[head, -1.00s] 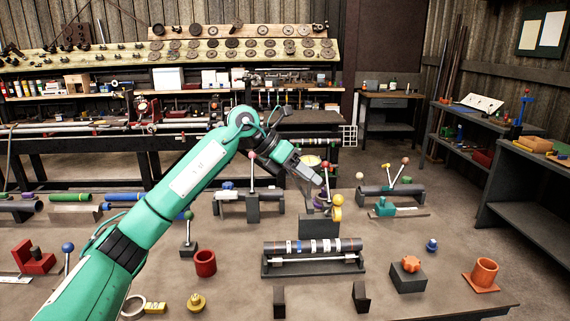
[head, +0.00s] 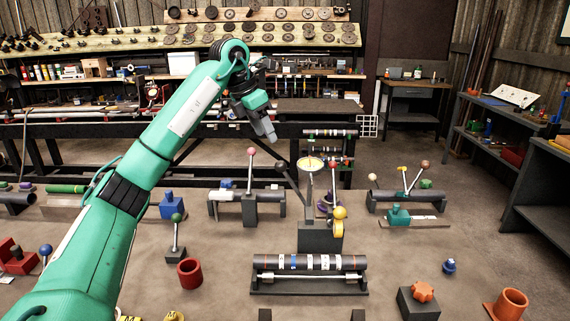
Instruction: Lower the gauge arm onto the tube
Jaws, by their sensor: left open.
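A dial gauge (head: 311,167) with a pale round face stands on a post above a dark block (head: 320,237). A thin dark arm with a dark end slants up to the left beside the dial. A yellow ball (head: 340,212) and a yellow disc are at the block's right side. A dark tube (head: 270,262) with white, blue and orange bands lies level in a cradle (head: 310,288) in front of the gauge. My left gripper (head: 265,132) is open and empty, pointing down, above and left of the gauge, apart from it. My right gripper is not in view.
A fixture with a red-balled lever (head: 251,152) stands left of the gauge, and one with two levers (head: 404,178) stands right. A red cup (head: 190,272) and a green-balled lever (head: 176,217) are at front left. An orange knob block (head: 422,292) is at front right.

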